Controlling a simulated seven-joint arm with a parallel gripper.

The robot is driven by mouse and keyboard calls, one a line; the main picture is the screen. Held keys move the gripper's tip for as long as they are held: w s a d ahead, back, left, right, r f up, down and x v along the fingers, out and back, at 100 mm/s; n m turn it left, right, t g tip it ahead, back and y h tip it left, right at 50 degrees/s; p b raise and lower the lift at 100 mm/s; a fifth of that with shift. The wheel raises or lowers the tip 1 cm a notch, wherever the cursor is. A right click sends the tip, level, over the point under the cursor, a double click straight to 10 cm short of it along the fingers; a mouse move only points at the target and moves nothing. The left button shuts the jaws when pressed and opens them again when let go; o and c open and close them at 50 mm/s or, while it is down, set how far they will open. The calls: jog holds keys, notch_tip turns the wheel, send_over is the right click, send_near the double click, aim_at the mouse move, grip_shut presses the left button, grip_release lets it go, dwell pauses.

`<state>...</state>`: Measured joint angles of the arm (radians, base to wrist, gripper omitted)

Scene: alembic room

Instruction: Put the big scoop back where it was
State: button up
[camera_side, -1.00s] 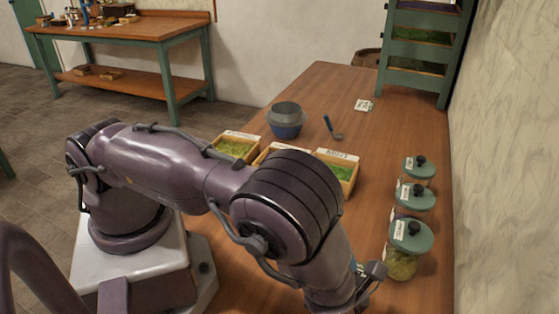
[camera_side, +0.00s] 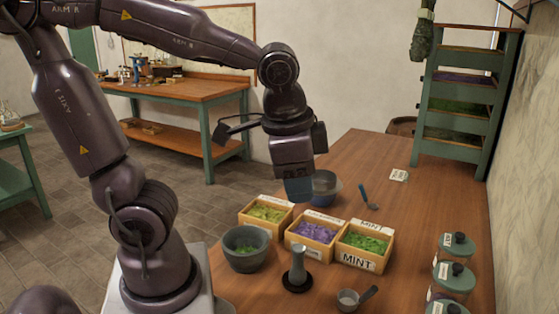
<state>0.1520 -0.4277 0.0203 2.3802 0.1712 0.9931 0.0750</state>
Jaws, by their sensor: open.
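Two scoops lie on the wooden table. One scoop (camera_side: 368,198) with a blue handle lies behind the herb boxes. The other scoop (camera_side: 350,298), with a round pale cup and dark handle, lies near the front. I cannot tell for sure which is the big one. My gripper (camera_side: 298,190) is open, points down, and hangs over the far left part of the table, apart from both scoops. It partly covers a blue-grey bowl (camera_side: 324,183). Its fingertips are hard to make out against the bowl.
Wooden boxes of yellow-green herb (camera_side: 266,213), purple herb (camera_side: 314,232) and mint (camera_side: 364,243) stand mid-table. Lidded jars (camera_side: 456,250) line the right edge. The table behind the blue-handled scoop is mostly clear.

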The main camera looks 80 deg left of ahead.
jog(key=s+r+n+t, duration=0.2)
jog(key=r+n+t+h, duration=0.1)
jog(key=shift+s+a, duration=0.25)
jog(key=shift+s, duration=0.15)
